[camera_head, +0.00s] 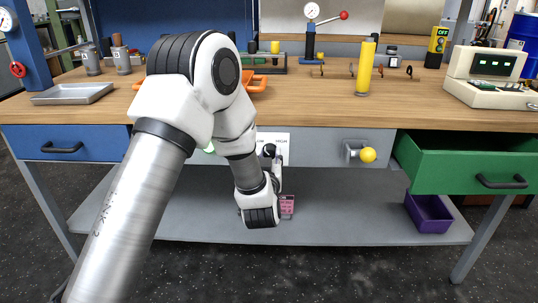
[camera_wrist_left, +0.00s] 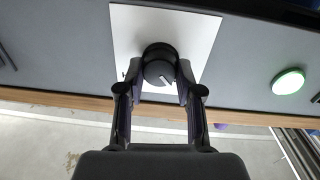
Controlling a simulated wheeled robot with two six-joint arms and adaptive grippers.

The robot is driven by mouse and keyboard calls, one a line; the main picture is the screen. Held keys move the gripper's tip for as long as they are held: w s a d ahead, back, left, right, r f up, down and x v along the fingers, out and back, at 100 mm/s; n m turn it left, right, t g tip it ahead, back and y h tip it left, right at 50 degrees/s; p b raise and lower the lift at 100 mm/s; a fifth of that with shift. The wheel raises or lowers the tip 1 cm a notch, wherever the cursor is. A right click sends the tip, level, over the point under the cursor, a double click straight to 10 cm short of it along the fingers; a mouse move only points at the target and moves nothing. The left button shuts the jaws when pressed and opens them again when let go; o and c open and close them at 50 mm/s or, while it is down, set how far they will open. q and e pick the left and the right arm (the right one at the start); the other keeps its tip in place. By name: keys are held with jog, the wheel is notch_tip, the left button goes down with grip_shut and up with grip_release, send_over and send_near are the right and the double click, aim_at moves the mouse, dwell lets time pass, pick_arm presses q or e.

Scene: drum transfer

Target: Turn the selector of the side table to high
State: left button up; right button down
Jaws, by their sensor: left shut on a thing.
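The selector is a round black knob (camera_wrist_left: 158,65) on a white plate (camera_wrist_left: 125,35). In the head view the plate (camera_head: 283,137) is on the grey front panel under the worktop, with small lettering, "HIGH" at its right. A white pointer line on the knob slants to the lower right in the wrist view, where the panel appears upside down. My left gripper (camera_wrist_left: 160,88) has its two dark fingers on either side of the knob and is shut on it. In the head view the left wrist hides part of the plate and knob. My right gripper is not in view.
A green button (camera_wrist_left: 288,82) is on the panel beside the plate. A yellow knob (camera_head: 368,155) sticks out further right, and a green drawer (camera_head: 465,160) is open. A blue drawer (camera_head: 65,145) is at the left. The lower shelf (camera_head: 345,215) is mostly bare, with a purple bin (camera_head: 430,214).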

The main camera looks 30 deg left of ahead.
pick_arm(q)
jog(key=shift+r+m+p, duration=0.25)
jog(key=shift+m+p, duration=0.25)
jog(key=shift+p, duration=0.15)
jog(key=m+p, duration=1.1)
jog(key=p, duration=0.1)
jog(key=shift+d+g, duration=0.15)
jog(key=shift+g, duration=0.25)
jog(key=m+p, duration=0.2)
jog(key=shift+w+m+p, duration=0.1)
jog(key=shift+m+p, duration=0.2)
jog(key=shift+f+m+p, duration=0.2)
jog(key=shift+m+p, duration=0.55)
jog(key=shift+m, duration=0.35)
jog(key=shift+y, duration=0.3)
grip_shut()
grip_release()
jog(key=o, duration=1.2)
jog(key=shift+f, duration=0.1)
jog(key=shift+c, duration=0.2)
